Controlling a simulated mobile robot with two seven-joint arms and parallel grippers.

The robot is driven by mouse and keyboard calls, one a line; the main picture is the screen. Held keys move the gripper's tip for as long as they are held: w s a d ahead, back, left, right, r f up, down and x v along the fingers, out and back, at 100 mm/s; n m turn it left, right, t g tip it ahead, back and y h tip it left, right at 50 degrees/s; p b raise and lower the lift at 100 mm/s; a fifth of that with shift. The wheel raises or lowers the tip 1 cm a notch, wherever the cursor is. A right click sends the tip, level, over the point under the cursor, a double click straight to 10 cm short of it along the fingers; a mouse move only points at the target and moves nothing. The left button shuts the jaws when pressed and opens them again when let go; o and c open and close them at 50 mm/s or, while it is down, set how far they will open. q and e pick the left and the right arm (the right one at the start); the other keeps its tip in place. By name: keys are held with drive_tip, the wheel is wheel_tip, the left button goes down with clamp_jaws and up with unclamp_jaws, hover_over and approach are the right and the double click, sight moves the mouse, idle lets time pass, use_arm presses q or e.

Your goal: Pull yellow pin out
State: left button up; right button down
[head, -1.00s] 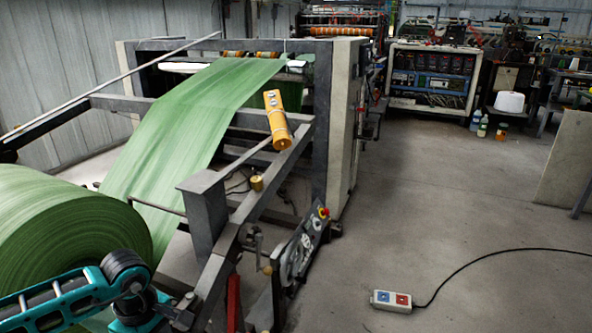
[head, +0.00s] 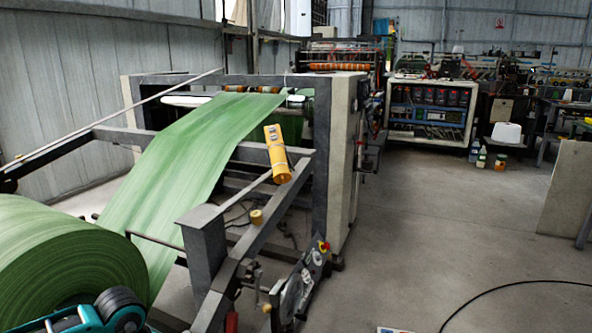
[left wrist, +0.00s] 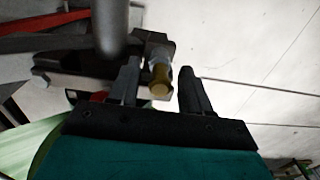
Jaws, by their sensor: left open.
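The yellow pin (left wrist: 160,82) shows in the left wrist view as a dull brass-yellow knob on a grey metal shank, set in a dark bracket. My left gripper (left wrist: 160,68) is open, with its two dark fingers on either side of the pin. A gap shows between the pin and the right finger; the left finger is closer, and I cannot tell whether it touches. In the head view, small yellow knobs show on the machine frame (head: 256,216) and lower down (head: 267,308); I cannot tell which is the one between my fingers. My right gripper is not in view.
A large green roll (head: 60,255) feeds a green web (head: 190,150) up into the machine. A yellow control box (head: 277,153) sits on the grey beam. A grey tube (left wrist: 110,28) stands close beyond my left fingers. Open floor lies to the right.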

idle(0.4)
use_arm(q)
clamp_jaws()
idle(0.4)
drive_tip(key=shift+r, duration=0.1)
drive_tip(key=shift+w+r+p, duration=0.1)
drive_tip(key=shift+r+p, duration=1.95)
drive_tip(key=shift+r, duration=0.9)
drive_tip(key=shift+r+p, duration=0.3)
drive_tip(key=shift+r, duration=0.25)
